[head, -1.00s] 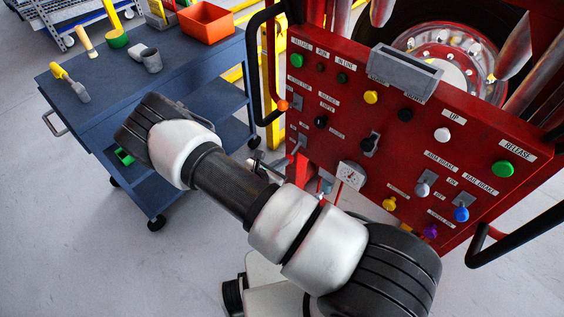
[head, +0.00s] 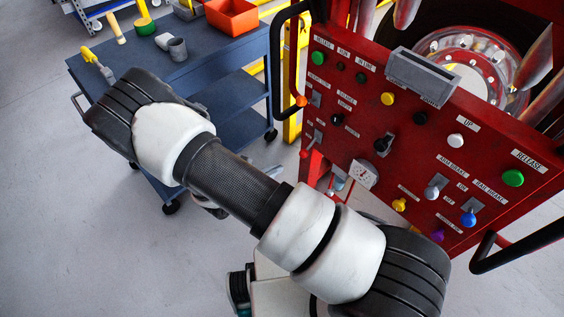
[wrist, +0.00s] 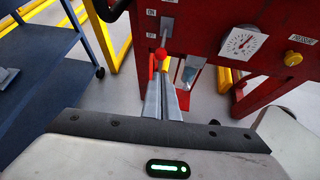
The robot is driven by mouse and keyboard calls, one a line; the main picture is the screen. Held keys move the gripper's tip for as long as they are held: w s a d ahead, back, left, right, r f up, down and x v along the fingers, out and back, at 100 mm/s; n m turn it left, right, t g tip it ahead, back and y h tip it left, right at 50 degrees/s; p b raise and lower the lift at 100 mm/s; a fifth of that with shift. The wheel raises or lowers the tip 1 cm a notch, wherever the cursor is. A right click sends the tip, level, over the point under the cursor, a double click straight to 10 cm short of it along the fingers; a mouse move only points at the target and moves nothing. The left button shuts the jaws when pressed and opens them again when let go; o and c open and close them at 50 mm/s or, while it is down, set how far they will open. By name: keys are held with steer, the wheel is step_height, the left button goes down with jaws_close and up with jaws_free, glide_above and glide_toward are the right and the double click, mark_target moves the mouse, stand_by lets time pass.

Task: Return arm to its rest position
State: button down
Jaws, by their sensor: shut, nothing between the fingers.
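My gripper (wrist: 163,92) shows in the wrist view as two grey fingers lying together, with nothing between them. It points towards the lower left part of the red control panel (wrist: 200,25). A lever with a red ball end (wrist: 162,54) appears just beyond the fingertips; I cannot tell whether they touch it. In the head view my bent arm spans the lower middle, in front of the panel (head: 330,105) and the blue cart, and the gripper is mostly hidden beneath it.
A blue cart (head: 215,65) stands at the left, holding a red-orange bin (head: 231,18), a grey cup (head: 178,49) and tools. The panel carries buttons, levers and a gauge (head: 364,174); black handles (head: 277,70) flank it. Open grey floor (head: 60,210) lies at lower left.

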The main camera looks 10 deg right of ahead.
steer(key=s+d+r+m+g+y, duration=0.1)
steer(key=s+d+r+m+g, duration=0.15)
steer(key=r+m, duration=0.45)
steer(key=s+d+r+m+g, duration=0.15)
steer(key=d+r+m, duration=0.25)
steer(key=r, duration=0.7)
steer(key=s+d+r+m+g+y, duration=0.1)
steer(key=d+r+m+g, duration=0.15)
steer(key=r+m, duration=0.45)
steer(key=s+r+m+t+y, duration=0.4)
steer(key=s+r+m+y, duration=0.3)
steer(key=s+r, duration=0.8)
step_height(320, 180, up, 14)
steer(key=w+m+p, duration=0.1)
steer(key=p, duration=1.1)
steer(key=shift+w+a+r+h, duration=0.25)
steer(key=shift+w+a+h, duration=0.05)
steer(key=shift+a, duration=0.05)
